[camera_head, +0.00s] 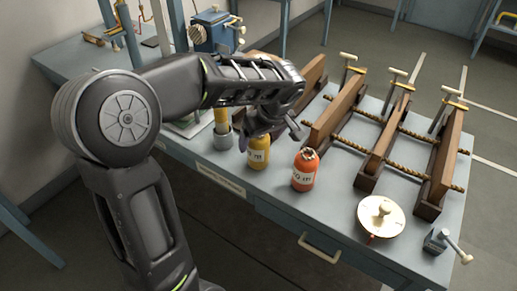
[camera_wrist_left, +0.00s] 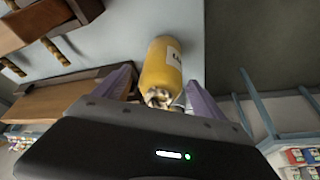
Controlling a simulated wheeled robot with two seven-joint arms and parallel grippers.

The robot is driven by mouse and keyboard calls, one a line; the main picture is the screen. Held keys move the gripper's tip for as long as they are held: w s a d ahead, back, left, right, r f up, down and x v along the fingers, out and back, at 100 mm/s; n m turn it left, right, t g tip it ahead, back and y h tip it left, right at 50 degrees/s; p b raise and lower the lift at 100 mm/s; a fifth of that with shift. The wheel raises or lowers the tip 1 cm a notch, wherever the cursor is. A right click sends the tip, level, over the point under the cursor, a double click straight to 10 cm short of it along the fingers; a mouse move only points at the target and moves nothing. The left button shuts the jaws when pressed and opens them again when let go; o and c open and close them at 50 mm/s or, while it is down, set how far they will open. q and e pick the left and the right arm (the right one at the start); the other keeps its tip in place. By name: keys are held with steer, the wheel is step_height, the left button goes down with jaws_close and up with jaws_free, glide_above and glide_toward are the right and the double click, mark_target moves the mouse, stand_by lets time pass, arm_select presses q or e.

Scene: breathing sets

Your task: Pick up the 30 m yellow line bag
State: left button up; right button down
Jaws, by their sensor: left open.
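The yellow line bag (camera_head: 259,157) stands upright near the front edge of the workbench, with a white label whose number I cannot read fully. My left gripper (camera_head: 269,133) is open just above and behind it, and my arm covers part of the view there. In the left wrist view the yellow bag (camera_wrist_left: 163,66) lies ahead, in line with the gap between the open purple fingers (camera_wrist_left: 160,82). Its gathered top faces the gripper. I cannot tell if the fingers touch it. My right gripper is not in view.
An orange line bag (camera_head: 304,172) stands close to the right of the yellow one. A grey cup with a yellow cylinder (camera_head: 221,118) is close to its left. Wooden racks (camera_head: 375,150) stand behind on the right, and a round cream disc (camera_head: 381,217) lies on the bench (camera_head: 330,222).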

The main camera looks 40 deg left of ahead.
arm_select(q)
steer(key=shift+p+x, duration=0.7)
steer(key=shift+x, duration=1.65)
steer(key=shift+c, duration=0.2)
jaws_close()
